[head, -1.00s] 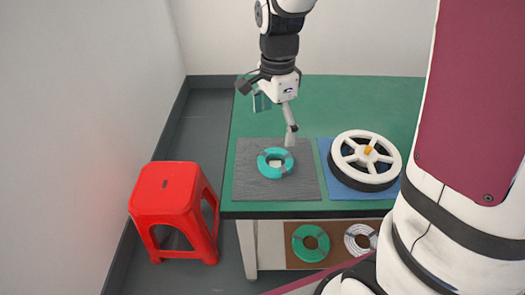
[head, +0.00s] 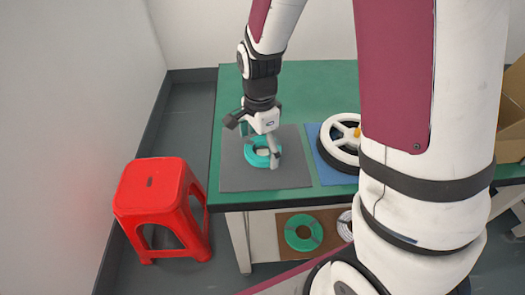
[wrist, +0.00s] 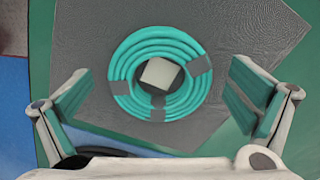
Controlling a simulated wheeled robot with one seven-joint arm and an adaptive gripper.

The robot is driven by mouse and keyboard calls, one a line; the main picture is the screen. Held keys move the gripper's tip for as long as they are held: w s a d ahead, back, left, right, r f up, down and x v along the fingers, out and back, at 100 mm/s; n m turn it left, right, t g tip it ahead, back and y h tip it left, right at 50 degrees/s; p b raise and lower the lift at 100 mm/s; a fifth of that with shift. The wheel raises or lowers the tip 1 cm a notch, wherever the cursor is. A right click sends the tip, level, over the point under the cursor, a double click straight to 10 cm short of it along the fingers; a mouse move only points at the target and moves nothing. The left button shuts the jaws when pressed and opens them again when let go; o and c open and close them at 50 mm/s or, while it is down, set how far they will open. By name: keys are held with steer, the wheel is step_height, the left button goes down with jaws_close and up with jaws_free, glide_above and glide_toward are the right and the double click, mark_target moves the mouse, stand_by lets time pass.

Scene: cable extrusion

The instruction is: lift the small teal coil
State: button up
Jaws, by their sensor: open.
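The small teal coil (head: 257,154) lies flat on the grey mat (head: 238,178) on the green table. In the wrist view the coil (wrist: 126,62) shows its ring of strands with several grey bands and a pale block (wrist: 159,73) in its centre hole. My gripper (head: 258,150) is open over the coil, its fingers reaching down to about the coil's height. In the wrist view my gripper (wrist: 160,110) has one finger on each side of the coil, with gaps between fingers and coil. Part of the coil is hidden behind a finger in the head view.
A white and black spool (head: 340,140) stands on a blue mat (head: 328,172) to the right. A larger green coil (head: 303,232) and a pale coil (head: 345,225) lie on a lower shelf. A red stool (head: 155,190) stands left of the table; a cardboard box (head: 511,140) is far right.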

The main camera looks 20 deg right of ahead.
steer(key=c, duration=1.2)
steer(key=shift+r, duration=0.1)
steer(key=shift+r, duration=0.45)
steer(key=r, duration=0.1)
steer(key=r+p, duration=0.1)
steer(key=shift+s+d+r, duration=0.15)
steer(key=shift+s+r, duration=0.1)
steer(key=shift+r, duration=0.15)
steer(key=s+d, duration=0.2)
steer(key=s, duration=0.1)
steer(key=s+d+p, duration=0.1)
steer(key=s+d, duration=0.1)
steer(key=s, duration=0.2)
steer(key=s+d+r, duration=0.1)
steer(key=s+d, duration=0.1)
steer(key=s, duration=0.1)
steer(key=shift+s, duration=0.35)
steer(key=shift+s+d, duration=0.15)
steer(key=shift+s, duration=0.1)
steer(key=shift+d+f+b, duration=0.1)
steer(key=shift+f+b, duration=0.05)
steer(key=shift+b, duration=1.1)
